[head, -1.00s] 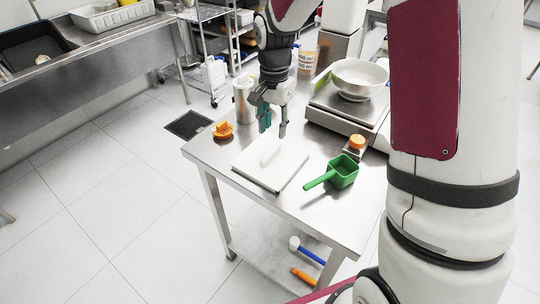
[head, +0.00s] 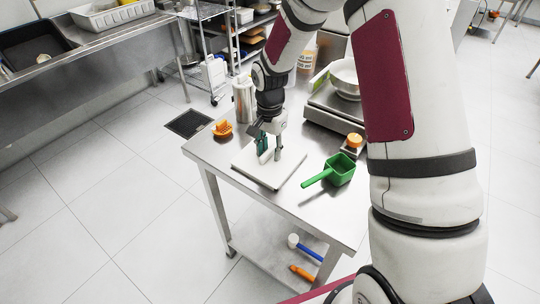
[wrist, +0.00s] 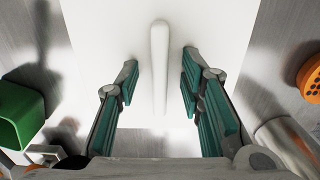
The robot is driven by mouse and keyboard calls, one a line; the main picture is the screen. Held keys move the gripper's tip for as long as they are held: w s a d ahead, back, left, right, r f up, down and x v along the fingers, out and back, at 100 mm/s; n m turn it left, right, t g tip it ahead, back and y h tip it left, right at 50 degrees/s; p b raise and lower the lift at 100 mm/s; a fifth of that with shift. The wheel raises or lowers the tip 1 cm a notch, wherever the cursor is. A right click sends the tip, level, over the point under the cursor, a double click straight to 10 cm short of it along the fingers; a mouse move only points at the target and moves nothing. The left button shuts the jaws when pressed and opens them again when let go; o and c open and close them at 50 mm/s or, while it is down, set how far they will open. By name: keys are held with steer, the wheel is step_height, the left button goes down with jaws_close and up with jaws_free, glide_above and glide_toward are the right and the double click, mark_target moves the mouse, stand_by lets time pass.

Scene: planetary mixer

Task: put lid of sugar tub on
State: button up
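A flat white square lid (head: 256,174) lies on the steel table. A long white ridge handle (wrist: 159,65) runs along its middle. My gripper (head: 270,156) is low over the lid, pointing down. In the wrist view, my gripper (wrist: 161,66) is open, with its green-padded fingers on either side of the handle. A visible gap separates each finger from the handle. A pale tub with a printed label (head: 307,58) stands at the back of the table, partly hidden by my arm; I cannot tell if it is the sugar tub.
A green scoop (head: 340,170) lies right of the lid, and an orange slotted piece (head: 222,129) lies to its left. A metal canister (head: 243,97) stands behind. A scale (head: 326,117) with a white bowl (head: 344,77) is at back right. An orange-topped item (head: 354,141) stands near the scale.

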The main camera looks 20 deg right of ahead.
steer(key=shift+c, duration=0.6)
jaws_close()
